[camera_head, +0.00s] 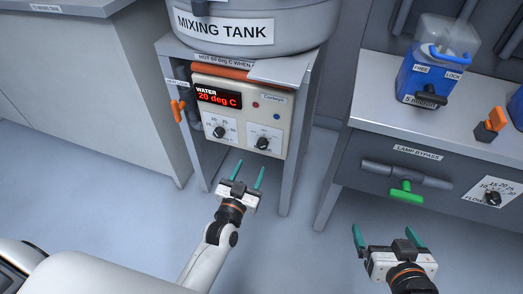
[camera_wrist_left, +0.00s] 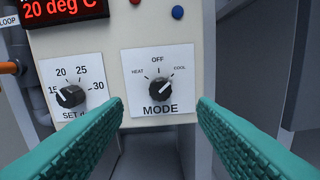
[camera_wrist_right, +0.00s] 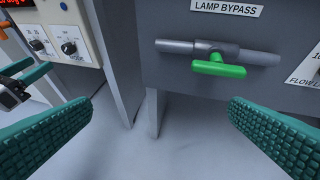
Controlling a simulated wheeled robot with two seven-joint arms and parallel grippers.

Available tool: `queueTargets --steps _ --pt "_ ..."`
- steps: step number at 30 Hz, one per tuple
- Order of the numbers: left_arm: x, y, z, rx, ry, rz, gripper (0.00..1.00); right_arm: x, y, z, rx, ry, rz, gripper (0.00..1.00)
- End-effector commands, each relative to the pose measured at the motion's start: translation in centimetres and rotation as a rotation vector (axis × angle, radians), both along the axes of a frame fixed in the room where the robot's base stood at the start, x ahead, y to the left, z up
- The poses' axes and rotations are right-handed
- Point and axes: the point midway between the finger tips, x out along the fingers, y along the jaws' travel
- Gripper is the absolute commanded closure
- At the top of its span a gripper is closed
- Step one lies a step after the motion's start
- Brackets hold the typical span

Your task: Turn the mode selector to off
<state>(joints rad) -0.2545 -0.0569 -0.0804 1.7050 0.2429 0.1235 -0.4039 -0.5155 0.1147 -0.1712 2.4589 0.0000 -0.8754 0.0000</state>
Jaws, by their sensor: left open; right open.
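The mode selector (camera_wrist_left: 158,88) is a small black knob on a white plate marked HEAT, OFF and COOL. Its white pointer line aims up and right, toward COOL. It also shows on the control box in the head view (camera_head: 262,143) and at the upper left of the right wrist view (camera_wrist_right: 69,47). My left gripper (camera_head: 249,175) is open and empty, in front of and below the selector, not touching it; its teal fingers flank the plate in the left wrist view. My right gripper (camera_head: 387,238) is open and empty, in front of the right cabinet.
A set-temperature knob (camera_wrist_left: 70,96) sits left of the selector, under a red display (camera_head: 218,97) reading 20 deg C. An orange-handled valve (camera_head: 178,108) is at the box's left. A green lamp bypass handle (camera_head: 406,188) sticks out at right. The floor between is clear.

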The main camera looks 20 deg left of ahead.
Motion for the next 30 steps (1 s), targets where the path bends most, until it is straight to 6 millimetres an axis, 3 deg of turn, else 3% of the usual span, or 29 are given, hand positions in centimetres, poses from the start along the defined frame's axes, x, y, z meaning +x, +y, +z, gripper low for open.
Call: queueTargets --steps 6,15,21,30 --pt "4.2 -0.1 -0.2 -0.001 -0.002 0.001 0.47 2.1 1.1 3.0 0.055 -0.231 0.016 0.01" --pt "8.2 -0.3 -0.2 0.000 0.000 0.000 0.47 3.2 2.0 7.1 0.121 -0.492 0.033 0.01" --pt "9.2 -0.3 -0.1 -0.001 0.001 0.000 0.47 3.2 2.2 8.4 0.139 -0.564 0.036 0.01" --pt "9.3 -0.3 -0.1 0.000 0.002 0.000 0.49 3.2 2.3 8.5 0.141 -0.572 0.037 0.01"
